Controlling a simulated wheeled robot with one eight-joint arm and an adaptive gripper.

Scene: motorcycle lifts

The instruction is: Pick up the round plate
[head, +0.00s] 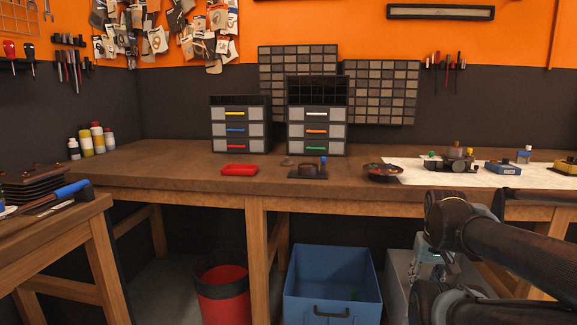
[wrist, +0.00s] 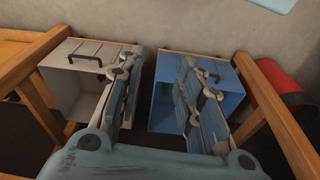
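A round dark dish (head: 383,176) holding small coloured pieces sits on the wooden workbench (head: 180,166), right of centre in the head view. It is the only clearly round, plate-like thing I see; the wrist view does not show it. My arm fills the lower right of the head view, below and right of the dish, and mostly hides my gripper there. In the wrist view my gripper (wrist: 165,80) has its two fingers spread apart with nothing between them. It points towards the bins under the bench, apart from the dish.
A red tray (head: 239,170) and a small dark item with a blue knob (head: 307,172) stand left of the dish. A white sheet (head: 422,175) with parts lies right. A blue bin (head: 332,285) and red bucket (head: 222,292) stand below the bench edge.

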